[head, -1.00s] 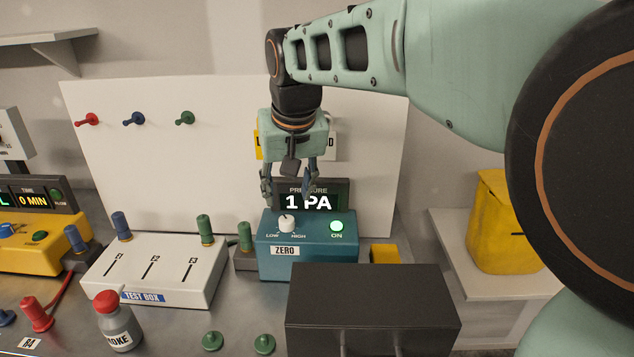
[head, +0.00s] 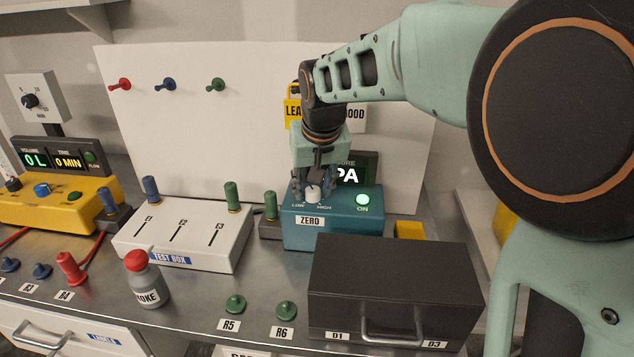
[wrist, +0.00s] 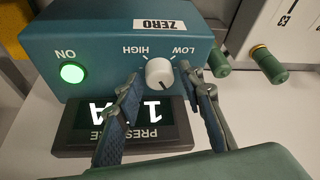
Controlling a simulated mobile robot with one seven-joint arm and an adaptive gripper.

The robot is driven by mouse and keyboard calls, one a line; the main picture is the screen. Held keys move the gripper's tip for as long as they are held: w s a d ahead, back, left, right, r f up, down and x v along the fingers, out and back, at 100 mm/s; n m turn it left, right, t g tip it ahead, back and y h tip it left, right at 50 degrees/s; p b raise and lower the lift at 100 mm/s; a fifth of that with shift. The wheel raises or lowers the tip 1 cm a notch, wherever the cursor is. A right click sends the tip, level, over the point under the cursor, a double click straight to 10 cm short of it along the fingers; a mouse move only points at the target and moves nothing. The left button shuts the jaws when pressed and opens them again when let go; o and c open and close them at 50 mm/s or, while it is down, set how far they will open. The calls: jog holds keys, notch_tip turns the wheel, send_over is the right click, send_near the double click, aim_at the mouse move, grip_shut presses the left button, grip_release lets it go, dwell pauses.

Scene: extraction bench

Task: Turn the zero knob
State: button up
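The zero knob (head: 313,194) is a white round dial between LOW and HIGH on the teal ZERO box (head: 345,233). In the wrist view the knob (wrist: 159,73) shows upside down, with a dark mark on its rim towards the pressure display. My gripper (head: 314,184) points down over the box, close behind the knob. In the wrist view its two fingers (wrist: 164,84) are spread, one on each side of the knob, with gaps between them and it. The fingers look empty. The pressure display (wrist: 152,125) is partly hidden by them.
A lit green ON button (head: 362,200) is right of the knob. The white test box (head: 190,235) with green and blue posts stands left. A black drawer box (head: 395,280) stands in front at right.

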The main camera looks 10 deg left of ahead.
grip_shut()
jog(key=shift+n+y+p, duration=0.3)
jog(key=shift+n, duration=0.7)
jog(key=shift+o, duration=1.5)
grip_release()
jog(key=shift+r, duration=0.1)
jog(key=v, duration=1.2)
jog(key=shift+w, duration=0.2)
jog(key=shift+s, duration=0.1)
